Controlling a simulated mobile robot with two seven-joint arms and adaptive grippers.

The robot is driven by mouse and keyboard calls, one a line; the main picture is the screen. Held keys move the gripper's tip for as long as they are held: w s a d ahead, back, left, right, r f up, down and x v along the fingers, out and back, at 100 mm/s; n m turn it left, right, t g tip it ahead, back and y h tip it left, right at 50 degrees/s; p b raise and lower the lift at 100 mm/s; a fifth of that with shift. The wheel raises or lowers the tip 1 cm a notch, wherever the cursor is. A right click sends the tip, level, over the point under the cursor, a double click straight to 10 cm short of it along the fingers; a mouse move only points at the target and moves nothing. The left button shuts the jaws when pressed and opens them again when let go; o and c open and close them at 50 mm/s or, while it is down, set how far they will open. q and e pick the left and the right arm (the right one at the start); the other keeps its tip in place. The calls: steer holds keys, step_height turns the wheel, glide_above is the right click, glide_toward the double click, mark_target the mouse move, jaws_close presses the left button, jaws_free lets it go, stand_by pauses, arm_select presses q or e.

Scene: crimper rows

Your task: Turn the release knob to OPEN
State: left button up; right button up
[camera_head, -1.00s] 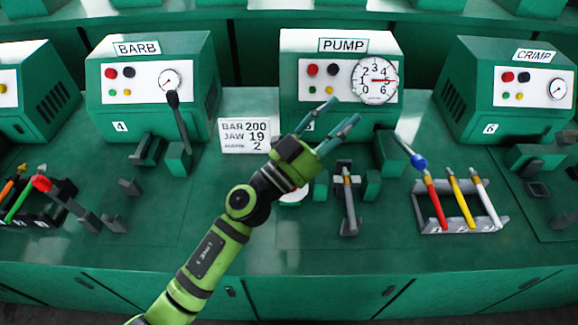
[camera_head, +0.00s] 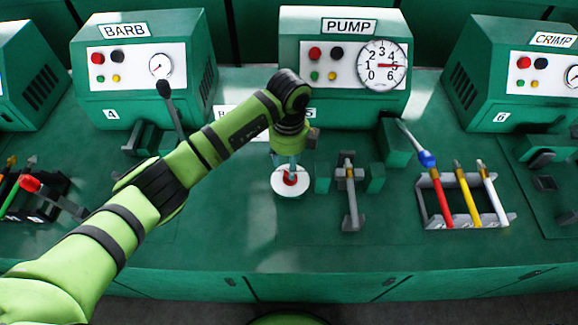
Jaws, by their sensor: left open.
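A small red knob (camera_head: 290,179) sits on a round white plate (camera_head: 288,191) on the bench in front of the PUMP machine. I take it for the release knob; no OPEN mark is readable. My left gripper (camera_head: 285,166) points down right over the knob, with its teal fingers at or just above it. The fingers partly hide the knob, and I cannot tell whether they touch it. The left gripper is open. My right gripper is not in view.
The PUMP machine (camera_head: 342,90) with its dial (camera_head: 382,64) stands behind. A grey clamp (camera_head: 351,197) between green blocks is right of the plate. A rack (camera_head: 426,210) holds red, yellow and white tools. My left arm covers most of the white sign.

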arm_select(q)
steer(key=shift+f+p, duration=0.4)
steer(key=shift+f, duration=1.8)
jaws_close()
